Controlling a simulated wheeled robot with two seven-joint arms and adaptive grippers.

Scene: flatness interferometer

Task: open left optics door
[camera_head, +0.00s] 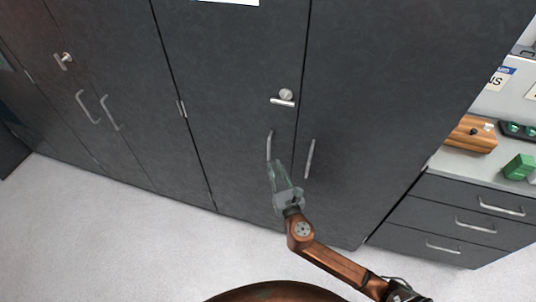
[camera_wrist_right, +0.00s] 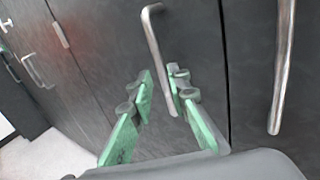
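The dark grey cabinet door (camera_head: 225,90) on the left of the middle pair is shut, with a slim silver bar handle (camera_head: 269,146) near its right edge. My right gripper (camera_head: 276,168) is at the lower end of this handle. In the right wrist view the handle (camera_wrist_right: 155,45) runs down to the gap between the green-padded fingers (camera_wrist_right: 160,78). The fingers are apart, one on each side of the handle's lower part; contact cannot be told. My left gripper is not in view.
The neighbouring right door (camera_head: 375,90) is shut, with its own bar handle (camera_head: 310,158) close by. A silver T-shaped latch (camera_head: 284,98) sits above the handles. A drawer unit (camera_head: 455,215) stands at the right. The pale floor (camera_head: 130,240) before the doors is clear.

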